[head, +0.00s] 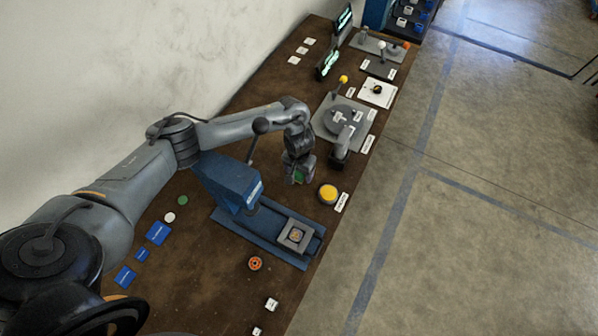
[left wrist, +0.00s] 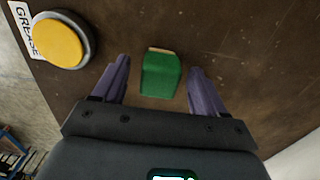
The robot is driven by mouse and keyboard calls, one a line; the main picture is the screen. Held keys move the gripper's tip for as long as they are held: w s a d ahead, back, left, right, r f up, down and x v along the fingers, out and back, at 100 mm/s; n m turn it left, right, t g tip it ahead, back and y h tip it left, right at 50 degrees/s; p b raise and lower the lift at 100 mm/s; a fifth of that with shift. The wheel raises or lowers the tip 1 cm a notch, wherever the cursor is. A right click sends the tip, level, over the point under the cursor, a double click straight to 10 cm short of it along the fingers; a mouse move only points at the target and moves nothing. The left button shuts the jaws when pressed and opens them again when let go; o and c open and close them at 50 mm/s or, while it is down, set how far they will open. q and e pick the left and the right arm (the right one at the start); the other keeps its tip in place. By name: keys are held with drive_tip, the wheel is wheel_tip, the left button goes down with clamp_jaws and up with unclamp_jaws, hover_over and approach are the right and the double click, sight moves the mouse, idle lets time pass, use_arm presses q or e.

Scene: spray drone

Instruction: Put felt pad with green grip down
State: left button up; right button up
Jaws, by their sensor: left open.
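The felt pad with the green grip (left wrist: 161,74) sits on the brown bench in the left wrist view, with a thin pale edge showing at its far end. My left gripper (left wrist: 160,82) is open, with one purple finger on each side of the green grip and a visible gap on both sides. In the head view my left gripper (head: 299,180) is low over the bench, and a bit of green shows at its tip. The pad's underside is hidden. My right gripper is not in view.
A yellow button labelled GREASE (left wrist: 59,42) is close beside the gripper. A blue press (head: 230,183) with a lever stands left of it, its base holding a grey block (head: 295,236). An orange round part (head: 255,264) lies in front. A grey round fixture (head: 340,120) is behind.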

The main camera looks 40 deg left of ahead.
use_arm(q)
wheel_tip(320, 180, up, 12)
drive_tip(key=p, duration=0.5)
drive_tip(key=shift+f, duration=0.1)
